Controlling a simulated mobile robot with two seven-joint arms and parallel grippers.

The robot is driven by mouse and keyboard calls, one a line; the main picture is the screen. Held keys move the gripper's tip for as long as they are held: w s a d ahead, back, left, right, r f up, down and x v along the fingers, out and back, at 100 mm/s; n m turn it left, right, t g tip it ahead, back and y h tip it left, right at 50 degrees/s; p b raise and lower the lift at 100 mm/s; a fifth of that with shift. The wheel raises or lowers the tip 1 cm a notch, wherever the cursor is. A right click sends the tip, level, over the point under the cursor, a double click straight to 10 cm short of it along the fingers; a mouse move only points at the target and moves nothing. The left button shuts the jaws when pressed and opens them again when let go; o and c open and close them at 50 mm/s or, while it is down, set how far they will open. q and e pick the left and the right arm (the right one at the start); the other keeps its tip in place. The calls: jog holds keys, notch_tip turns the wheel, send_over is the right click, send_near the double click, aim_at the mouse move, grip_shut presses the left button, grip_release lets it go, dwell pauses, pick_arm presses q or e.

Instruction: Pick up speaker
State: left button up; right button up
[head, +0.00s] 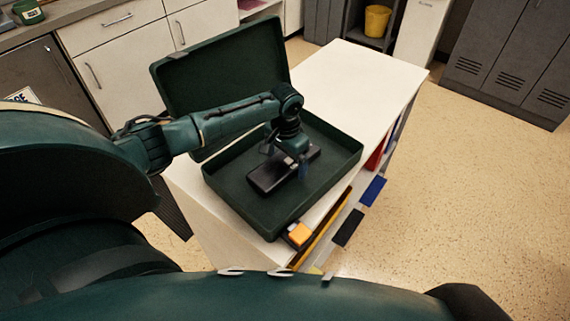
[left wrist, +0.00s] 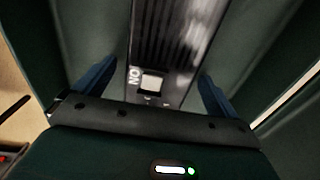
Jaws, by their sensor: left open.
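The speaker appears to be the long black device (head: 267,179) lying flat inside the open dark green case (head: 284,222). In the left wrist view the black device (left wrist: 165,45) shows a ribbed dark face and a small pale square near its close end. My left gripper (head: 288,168) points down into the case over the device and hides part of it. In the left wrist view my left gripper (left wrist: 155,78) is open, with one blue finger on each side of the device. I cannot tell whether the fingers touch it. My right gripper is not in view.
The case's raised lid (head: 220,70) stands behind my left arm. The case rests on a white-topped cabinet (head: 362,82), whose far top is clear. An orange item (head: 299,234) sits at the cabinet's front. Grey lockers (head: 515,60) and a yellow bin (head: 377,20) stand farther back.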

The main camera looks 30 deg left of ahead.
pick_arm(q)
jog(key=shift+r, duration=0.1)
jog(key=c, duration=1.5)
